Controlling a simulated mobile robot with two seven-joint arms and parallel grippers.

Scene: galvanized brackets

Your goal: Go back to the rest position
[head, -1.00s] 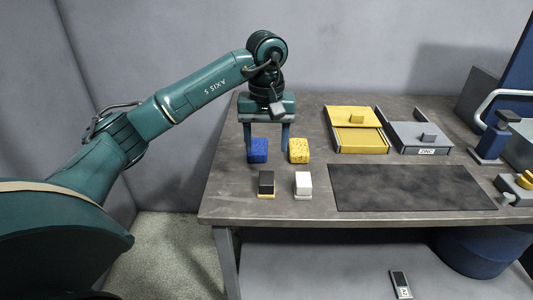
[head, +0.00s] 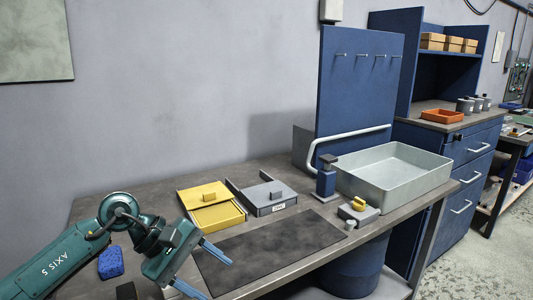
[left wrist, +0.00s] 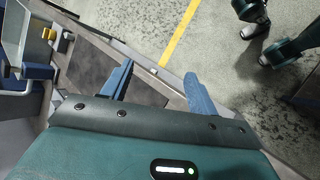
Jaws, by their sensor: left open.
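My left gripper (head: 218,280) is open and empty, its two blue fingers apart at the left front edge of the dark mat (head: 270,246). In the left wrist view the open fingers (left wrist: 158,78) point out past the bench edge, with nothing between them. My left arm (head: 65,262) is bent low across the bench's left end. A blue sponge (head: 110,262) lies left of the gripper. The top of a black block (head: 126,291) shows at the bottom edge. The yellow sponge is not visible. My right gripper is not in view.
A yellow drawer box (head: 212,216) and a grey one labelled ZINC (head: 270,200) stand behind the mat. The mat is bare.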

